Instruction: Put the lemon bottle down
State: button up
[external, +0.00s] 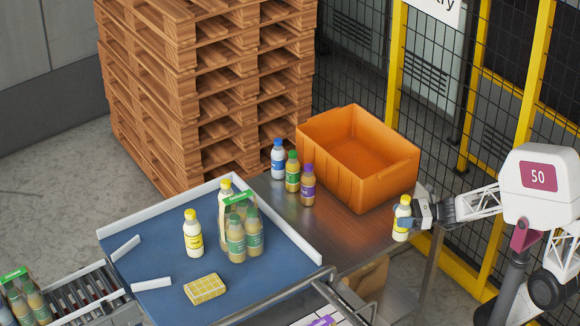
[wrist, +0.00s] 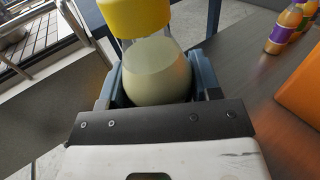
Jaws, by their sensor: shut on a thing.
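Another yellow-capped bottle (external: 193,236) stands on the blue surface.
The orange crate (external: 335,163) stands behind left of my gripper. Blue-, green- and purple-capped bottles (external: 292,174) stand left of it. A green-topped bottle pack and a yellow block (external: 205,289) are on the blue surface (external: 275,280). Bare steel table (external: 345,235) lies left of the held bottle.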

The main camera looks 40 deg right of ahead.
aim_at(399, 232)
notch_tip(399, 232, down, 8)
jog(key=shift+r, duration=0.25)
jog(key=shift+w, duration=0.1)
jog(key=w+a, duration=0.2)
jog(key=w, duration=0.5)
jog(key=w+a+f, duration=0.1)
jog(key=w+a, duration=0.1)
jog(key=w, duration=0.6)
jog(key=shift+w+f, duration=0.15)
jog(key=shift+f, duration=0.1)
jog(key=shift+a, duration=0.1)
jog(key=shift+f, duration=0.1)
jog(key=shift+f, duration=1.65)
jog(key=shift+f, duration=0.2)
